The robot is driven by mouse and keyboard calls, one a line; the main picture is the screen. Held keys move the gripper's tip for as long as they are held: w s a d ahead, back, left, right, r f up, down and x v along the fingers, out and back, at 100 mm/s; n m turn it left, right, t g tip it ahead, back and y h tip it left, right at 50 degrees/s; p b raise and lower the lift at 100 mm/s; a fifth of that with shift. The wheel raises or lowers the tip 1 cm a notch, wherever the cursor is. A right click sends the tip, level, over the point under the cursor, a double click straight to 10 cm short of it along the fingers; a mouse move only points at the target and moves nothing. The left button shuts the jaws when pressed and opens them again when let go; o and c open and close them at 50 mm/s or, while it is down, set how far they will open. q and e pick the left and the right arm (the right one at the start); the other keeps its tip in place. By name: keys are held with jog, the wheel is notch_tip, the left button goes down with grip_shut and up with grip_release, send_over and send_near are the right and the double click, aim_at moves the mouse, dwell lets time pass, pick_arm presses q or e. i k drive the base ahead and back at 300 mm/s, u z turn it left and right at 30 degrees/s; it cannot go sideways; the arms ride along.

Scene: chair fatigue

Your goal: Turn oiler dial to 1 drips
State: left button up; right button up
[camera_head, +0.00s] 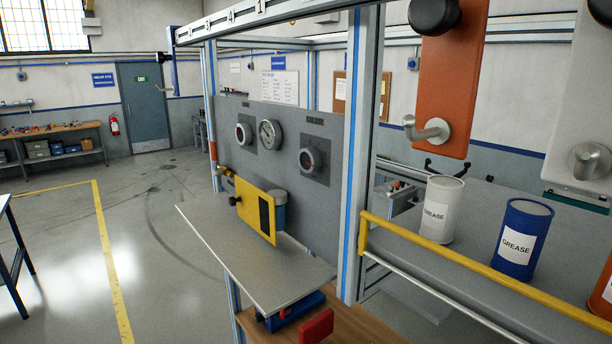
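A grey upright panel (288,118) stands behind a metal frame in the middle of the head view. It bears two round dark dials, a left one (244,133) and a right one (310,160). A round gauge (270,133) sits between them. A yellow plate (254,207) with a black knob and a dark window stands below, with a blue container (279,210) behind it. I cannot tell which of these is the oiler dial, and the markings are too small to read. Neither of my grippers is in view.
A grey shelf (235,268) juts out below the panel. A frame post (358,155) and a yellow rail (480,265) stand to the right. White (440,210) and blue (521,240) grease cans stand behind the rail. Open floor (150,250) lies to the left.

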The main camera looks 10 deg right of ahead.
aim_at(310, 159)
jog(key=z, duration=2.5)
jog(key=k, duration=1.45)
jog(key=u, duration=2.2)
